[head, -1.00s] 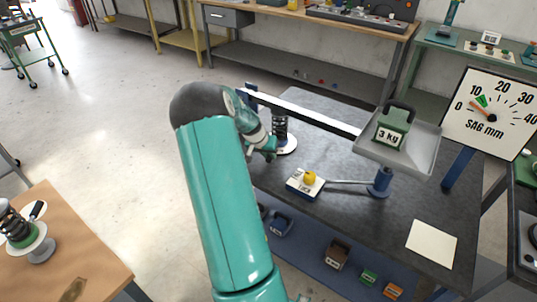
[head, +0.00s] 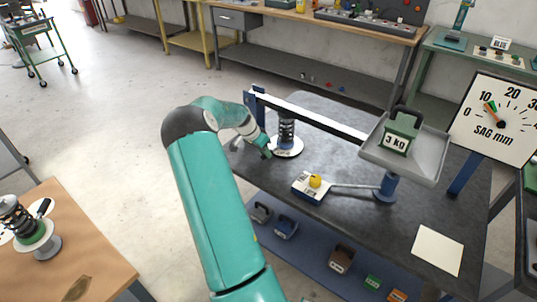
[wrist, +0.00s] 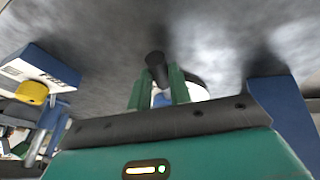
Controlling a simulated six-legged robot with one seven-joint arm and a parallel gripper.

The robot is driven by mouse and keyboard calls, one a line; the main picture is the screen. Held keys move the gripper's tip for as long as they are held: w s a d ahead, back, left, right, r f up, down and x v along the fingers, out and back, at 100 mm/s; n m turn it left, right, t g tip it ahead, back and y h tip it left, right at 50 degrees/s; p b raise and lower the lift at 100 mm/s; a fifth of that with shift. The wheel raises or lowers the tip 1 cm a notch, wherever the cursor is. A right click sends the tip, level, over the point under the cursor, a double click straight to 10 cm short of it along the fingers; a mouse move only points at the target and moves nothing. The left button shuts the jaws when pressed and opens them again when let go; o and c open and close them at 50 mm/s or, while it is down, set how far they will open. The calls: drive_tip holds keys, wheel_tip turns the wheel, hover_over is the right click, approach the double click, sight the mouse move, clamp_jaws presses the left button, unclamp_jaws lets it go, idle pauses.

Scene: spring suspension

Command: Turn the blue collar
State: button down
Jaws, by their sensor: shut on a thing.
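The blue collar (head: 287,141) is a small band low on the dark spring (head: 287,128), above a round white plate (head: 290,152) on the grey bench. My gripper (head: 267,150) is low at the left side of the spring, its fingers close to the collar. In the wrist view, the green fingers of my gripper (wrist: 160,92) are shut on a dark handle (wrist: 156,66) that appears to belong to the collar. A bit of blue shows between the fingers. The collar is mostly hidden in both views.
A beam runs above the spring to a tray (head: 428,170) with a green 3 KG weight (head: 399,134). A SAG mm dial (head: 495,118) stands right, its needle low on the scale. A blue-and-white block with a yellow knob (head: 315,181) stands in front of the spring.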

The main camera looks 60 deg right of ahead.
drive_tip(key=shift+w+d+m, duration=0.3)
drive_tip(key=shift+w+m, duration=0.3)
drive_tip(key=shift+w, duration=0.05)
drive_tip(key=c, duration=1.3)
unclamp_jaws()
drive_tip(key=shift+r, duration=0.15)
drive_tip(key=v, duration=1.3)
drive_tip(key=shift+w+r, duration=0.25)
drive_tip(key=shift+w, duration=0.1)
